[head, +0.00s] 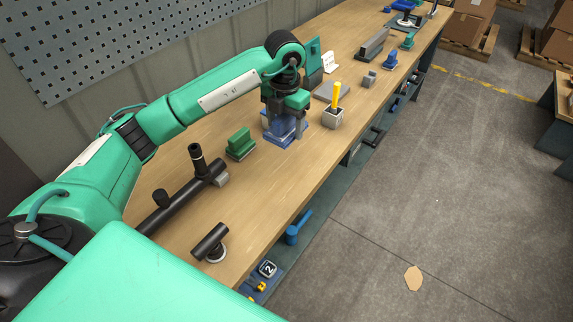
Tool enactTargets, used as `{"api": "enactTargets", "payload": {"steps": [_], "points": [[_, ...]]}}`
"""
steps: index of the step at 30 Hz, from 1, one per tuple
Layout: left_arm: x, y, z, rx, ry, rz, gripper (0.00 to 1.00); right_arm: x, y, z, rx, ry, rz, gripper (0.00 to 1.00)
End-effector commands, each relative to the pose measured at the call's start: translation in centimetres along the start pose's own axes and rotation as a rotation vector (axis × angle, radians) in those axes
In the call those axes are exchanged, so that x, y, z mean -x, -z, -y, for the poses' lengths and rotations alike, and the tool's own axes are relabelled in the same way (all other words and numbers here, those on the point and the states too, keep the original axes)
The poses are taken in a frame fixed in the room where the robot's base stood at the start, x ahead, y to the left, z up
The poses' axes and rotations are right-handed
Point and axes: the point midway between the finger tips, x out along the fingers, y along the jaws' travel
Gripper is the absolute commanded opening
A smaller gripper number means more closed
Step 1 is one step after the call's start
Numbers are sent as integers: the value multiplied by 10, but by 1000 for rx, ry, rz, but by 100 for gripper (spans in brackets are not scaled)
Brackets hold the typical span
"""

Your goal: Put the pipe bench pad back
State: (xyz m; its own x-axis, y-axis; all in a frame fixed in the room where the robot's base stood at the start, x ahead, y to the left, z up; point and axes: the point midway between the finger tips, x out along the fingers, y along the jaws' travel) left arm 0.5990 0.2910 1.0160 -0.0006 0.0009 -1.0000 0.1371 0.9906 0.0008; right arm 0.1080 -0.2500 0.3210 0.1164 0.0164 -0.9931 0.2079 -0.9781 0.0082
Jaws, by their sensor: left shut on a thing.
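My left gripper (286,124) points down over the bench and is shut on a blue block-like piece (284,139). The fingers hide much of this piece, and I cannot tell whether it touches the bench top. I cannot tell which object is the pipe bench pad. A black pipe (176,200) with upright stubs lies on the bench, left of and nearer than the gripper. A small grey support (221,180) shows at its far end. My right gripper is not in view.
A green block (240,145) stands just left of the gripper. A grey cup with a yellow-handled tool (333,117) stands close on the right. A short black pipe piece (210,242) is near the front edge. The wooden bench (265,192) is clear between them.

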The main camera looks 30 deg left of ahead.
Motion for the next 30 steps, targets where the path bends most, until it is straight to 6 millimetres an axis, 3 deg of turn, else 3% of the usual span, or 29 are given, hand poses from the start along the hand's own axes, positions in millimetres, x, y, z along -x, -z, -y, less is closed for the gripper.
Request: {"api": "enactTargets", "payload": {"steps": [6,12,20,27,30], "points": [[-59,1,1,-1,2,-6,46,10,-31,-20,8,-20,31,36],[-100,1,0,-1,0,-2,46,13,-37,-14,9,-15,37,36],[-121,0,0,0,1,0,46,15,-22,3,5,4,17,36],[-154,0,0,0,0,0,46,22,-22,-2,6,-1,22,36],[-157,0,0,-1,-1,2,46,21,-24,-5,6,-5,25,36]]}}
